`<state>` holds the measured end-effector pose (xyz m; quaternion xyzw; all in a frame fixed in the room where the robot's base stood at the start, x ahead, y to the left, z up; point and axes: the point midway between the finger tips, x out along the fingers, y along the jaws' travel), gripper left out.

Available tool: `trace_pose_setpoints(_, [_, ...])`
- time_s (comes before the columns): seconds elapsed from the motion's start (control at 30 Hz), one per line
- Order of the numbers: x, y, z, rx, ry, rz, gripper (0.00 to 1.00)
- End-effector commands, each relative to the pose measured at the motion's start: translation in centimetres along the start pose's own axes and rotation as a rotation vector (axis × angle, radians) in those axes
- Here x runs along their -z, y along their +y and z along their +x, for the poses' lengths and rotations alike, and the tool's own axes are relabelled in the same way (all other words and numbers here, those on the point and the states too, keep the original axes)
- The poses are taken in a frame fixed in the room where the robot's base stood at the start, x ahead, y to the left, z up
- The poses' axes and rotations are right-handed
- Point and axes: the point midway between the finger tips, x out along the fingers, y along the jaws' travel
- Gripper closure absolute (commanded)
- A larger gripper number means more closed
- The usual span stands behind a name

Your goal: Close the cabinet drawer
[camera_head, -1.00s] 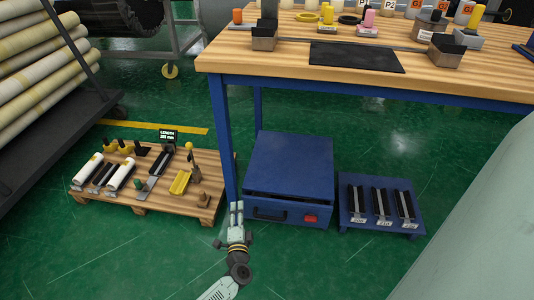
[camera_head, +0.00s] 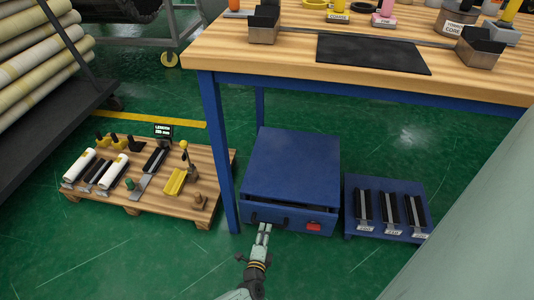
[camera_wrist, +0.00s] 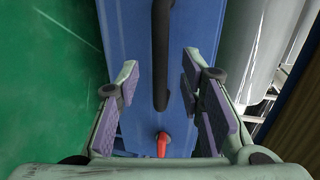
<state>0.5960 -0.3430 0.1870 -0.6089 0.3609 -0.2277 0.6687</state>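The blue cabinet (camera_head: 293,165) stands on the floor under the workbench. Its drawer front (camera_head: 262,209) faces me, with a dark handle and a red patch (camera_head: 314,226) at its right. A dark seam shows under the cabinet top; how far the drawer stands out is hard to tell. My gripper (camera_head: 264,229) is just in front of the drawer, near the handle. In the wrist view my gripper (camera_wrist: 160,75) is open and empty. The black handle (camera_wrist: 160,55) lies between the finger lines, on the blue front. Contact cannot be made out.
A wooden pallet (camera_head: 205,170) with rolls and tools lies left of the cabinet. A low blue stand (camera_head: 376,226) with black-and-silver pieces is close at its right. The workbench (camera_head: 290,60) overhangs, and its blue leg (camera_head: 220,160) is beside the cabinet. Green floor in front is clear.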

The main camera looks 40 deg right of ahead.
Motion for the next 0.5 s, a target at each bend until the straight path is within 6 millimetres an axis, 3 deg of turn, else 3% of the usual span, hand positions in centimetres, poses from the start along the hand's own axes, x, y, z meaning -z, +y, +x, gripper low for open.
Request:
trace_pose_setpoints(0.2, [0.1,0.2,3.5,0.001,0.002,0.002,0.65])
trace_pose_setpoints(0.5, [0.0,0.0,4.8,0.001,0.0,0.0,0.65])
